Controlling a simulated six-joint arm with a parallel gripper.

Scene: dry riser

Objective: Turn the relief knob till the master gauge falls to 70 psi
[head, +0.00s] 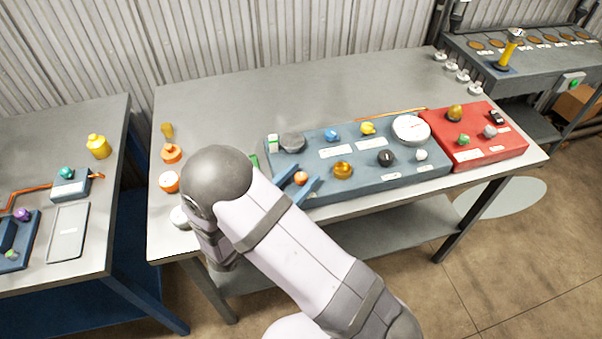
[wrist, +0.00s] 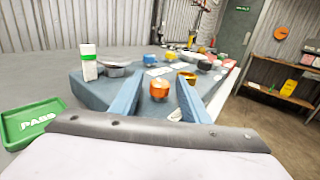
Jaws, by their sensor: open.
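The master gauge appears to be the large white round dial (head: 410,128) at the right of the blue-grey panel (head: 405,178); its reading is too small to make out. An orange knob (head: 300,178) is at the panel's front left; I cannot read a label naming it the relief knob. My gripper (head: 309,169) is open, its two blue fingers on either side of this knob in the head view. In the wrist view, the orange knob (wrist: 158,89) shows between the fingers (wrist: 159,80). I cannot tell whether either finger touches it.
The panel also carries a yellow-orange knob (head: 343,170), a black knob (head: 386,158), a blue knob (head: 332,135) and a grey disc (head: 292,142). A red panel (head: 500,145) adjoins it at right. A green PASS tray (wrist: 32,122) lies left.

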